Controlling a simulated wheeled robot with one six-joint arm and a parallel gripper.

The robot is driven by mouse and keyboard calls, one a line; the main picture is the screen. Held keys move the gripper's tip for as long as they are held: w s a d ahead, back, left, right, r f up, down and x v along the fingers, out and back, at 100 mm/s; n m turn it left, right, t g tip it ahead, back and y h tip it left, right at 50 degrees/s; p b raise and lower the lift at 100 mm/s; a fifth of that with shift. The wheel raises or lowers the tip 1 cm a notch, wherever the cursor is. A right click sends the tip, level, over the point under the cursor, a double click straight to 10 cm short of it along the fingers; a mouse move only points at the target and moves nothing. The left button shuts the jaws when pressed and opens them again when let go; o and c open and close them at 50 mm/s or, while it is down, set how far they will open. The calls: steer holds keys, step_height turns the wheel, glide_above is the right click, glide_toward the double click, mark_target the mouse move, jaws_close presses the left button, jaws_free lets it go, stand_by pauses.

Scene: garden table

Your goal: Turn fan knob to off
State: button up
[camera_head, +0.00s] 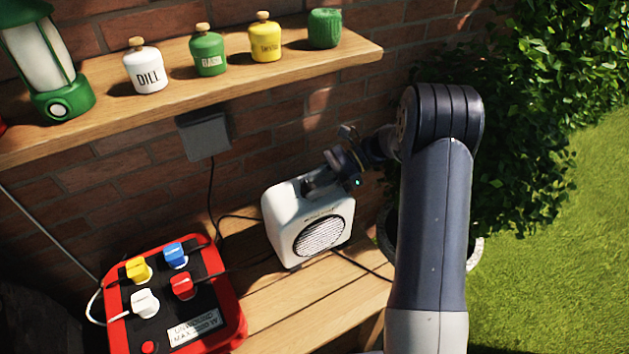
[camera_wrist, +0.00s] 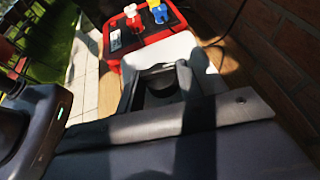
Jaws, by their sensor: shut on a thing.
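A white box-shaped fan (camera_head: 283,235) with a round front grille stands on the wooden bench; its white top also shows in the wrist view (camera_wrist: 165,50). My gripper (camera_head: 308,188) is at the top of the fan, coming from the right. In the wrist view, my gripper's fingers (camera_wrist: 157,92) stand on both sides of a dark knob (camera_wrist: 162,86) on the fan's top and are shut on it. The knob is hidden by the gripper in the head view. Its pointer mark and setting cannot be read.
A shelf (camera_head: 350,57) above holds a green lantern (camera_head: 40,55), jars and a cactus-like green pot. Cables run behind the fan against the brick wall.

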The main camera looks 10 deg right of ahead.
steer(key=shift+w+n+g+h+p, duration=0.1)
steer(key=shift+n+g+h+p, duration=0.2)
steer(key=shift+n+g, duration=0.7)
steer(key=shift+a+g, duration=0.1)
steer(key=shift+g, duration=0.2)
steer(key=o, duration=1)
steer(key=v, duration=0.9)
steer(key=shift+a+r, duration=0.1)
steer(key=shift+r, duration=0.2)
steer(key=shift+p+v, duration=0.55)
steer(key=shift+v, duration=0.4)
steer(key=shift+f, duration=0.25)
